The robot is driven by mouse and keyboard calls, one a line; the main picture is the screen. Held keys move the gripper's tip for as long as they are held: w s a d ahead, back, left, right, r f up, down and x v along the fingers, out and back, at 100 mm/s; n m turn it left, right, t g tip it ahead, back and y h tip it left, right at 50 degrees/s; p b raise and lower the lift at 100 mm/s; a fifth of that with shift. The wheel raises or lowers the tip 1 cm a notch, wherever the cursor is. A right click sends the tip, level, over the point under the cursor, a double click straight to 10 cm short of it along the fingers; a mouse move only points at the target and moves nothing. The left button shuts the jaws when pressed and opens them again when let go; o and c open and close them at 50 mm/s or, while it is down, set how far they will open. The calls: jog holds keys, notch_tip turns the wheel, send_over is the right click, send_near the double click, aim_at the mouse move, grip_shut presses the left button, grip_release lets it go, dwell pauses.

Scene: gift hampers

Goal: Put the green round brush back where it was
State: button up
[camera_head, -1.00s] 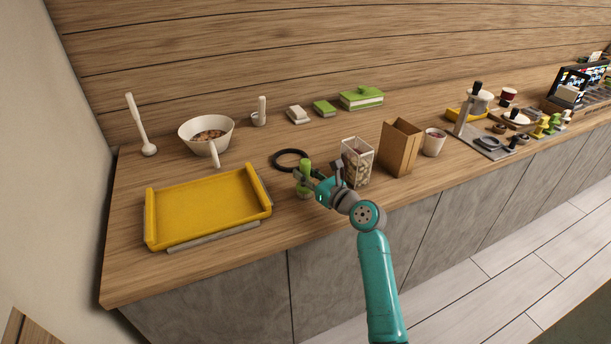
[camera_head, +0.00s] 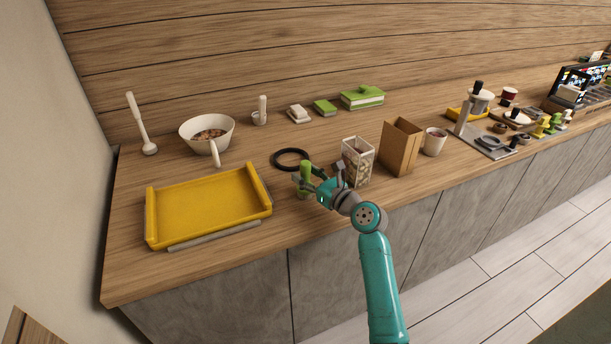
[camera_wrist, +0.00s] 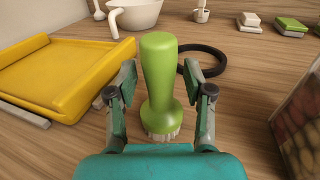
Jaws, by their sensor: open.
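The green round brush (camera_wrist: 159,85) stands upright on the wooden counter, bristles down, handle up. In the head view the brush (camera_head: 305,176) is between the yellow tray and the clear container, in front of the black ring. My gripper (camera_wrist: 157,84) is open, with one finger on each side of the brush handle; in the wrist view gaps show between the fingers and the brush. In the head view my gripper (camera_head: 312,178) partly covers the brush. The black ring (camera_head: 291,159) lies flat on the counter behind the brush, and it also shows in the wrist view (camera_wrist: 217,62).
The yellow tray (camera_head: 208,207) lies to the left. The clear container (camera_head: 357,162) stands close to the right of my gripper, with a brown box (camera_head: 400,148) beyond it. A white bowl (camera_head: 207,133) stands behind the tray. Bare counter lies around the ring.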

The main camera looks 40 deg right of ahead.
jog(key=s, duration=1.1)
jog(key=shift+s+d, duration=0.2)
jog(key=shift+s, duration=0.1)
